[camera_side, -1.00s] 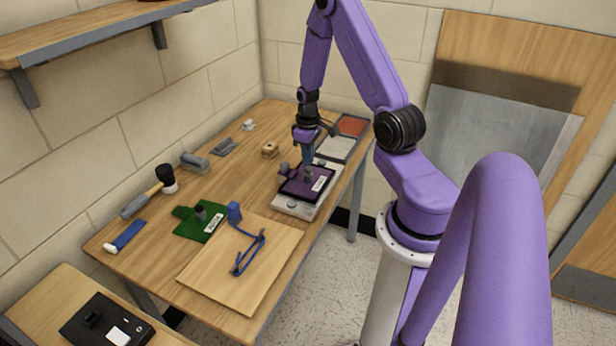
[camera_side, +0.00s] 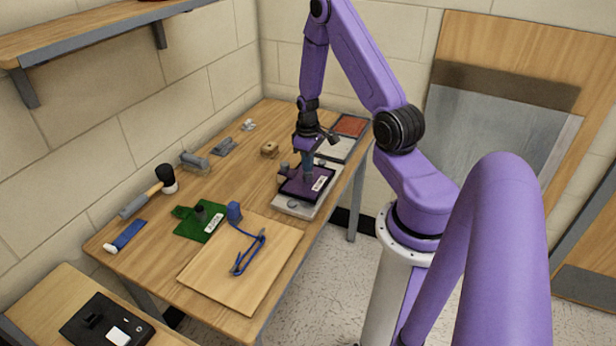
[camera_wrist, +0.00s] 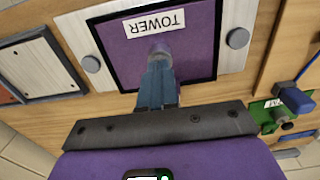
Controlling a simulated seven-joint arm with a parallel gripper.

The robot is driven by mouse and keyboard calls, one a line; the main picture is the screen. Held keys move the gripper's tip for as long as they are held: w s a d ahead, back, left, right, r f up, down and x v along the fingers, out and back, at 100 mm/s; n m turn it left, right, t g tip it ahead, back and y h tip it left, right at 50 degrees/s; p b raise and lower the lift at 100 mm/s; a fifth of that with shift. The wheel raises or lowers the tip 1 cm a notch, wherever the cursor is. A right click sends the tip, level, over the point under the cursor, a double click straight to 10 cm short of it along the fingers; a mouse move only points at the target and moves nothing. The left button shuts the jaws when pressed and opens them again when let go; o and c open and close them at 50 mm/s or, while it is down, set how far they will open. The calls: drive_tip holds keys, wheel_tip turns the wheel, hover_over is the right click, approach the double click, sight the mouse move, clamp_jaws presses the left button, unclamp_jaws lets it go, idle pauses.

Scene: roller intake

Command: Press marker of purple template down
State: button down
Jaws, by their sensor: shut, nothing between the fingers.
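The purple template (camera_side: 297,187) lies on a light grey plate (camera_side: 290,208) near the right edge of the table. In the wrist view the purple template (camera_wrist: 200,50) carries a white label reading TOWER. Its grey marker (camera_wrist: 160,48) stands up from it beside the label, partly hidden by my fingers. My gripper (camera_side: 308,178) is shut and empty, pointing down over the template. In the wrist view the tips of my gripper (camera_wrist: 158,62) are at the marker; whether they touch it I cannot tell.
A mallet (camera_side: 150,190), a brush (camera_side: 127,236) and small blocks lie along the wall side. Grey and red panels (camera_side: 350,126) lie behind.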

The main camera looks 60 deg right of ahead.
drive_tip(key=shift+f, duration=0.25)
drive_tip(key=shift+r, duration=3.4)
drive_tip(key=shift+a+r, duration=0.1)
drive_tip(key=shift+r, duration=0.1)
drive_tip(key=s+a+r+n, duration=0.1)
drive_tip(key=a+r+n, duration=0.3)
drive_tip(key=a, duration=0.7)
drive_tip(key=a+r+n, duration=0.2)
drive_tip(key=a+r, duration=0.4)
drive_tip(key=a, duration=0.5)
drive_tip(key=s+a+r+n, duration=0.3)
drive_tip(key=s+a, duration=0.1)
drive_tip(key=s, duration=0.5)
drive_tip(key=s+a+r+n, duration=0.3)
drive_tip(key=s+a, duration=0.2)
drive_tip(key=s, duration=0.4)
drive_tip(key=shift+n, duration=0.3)
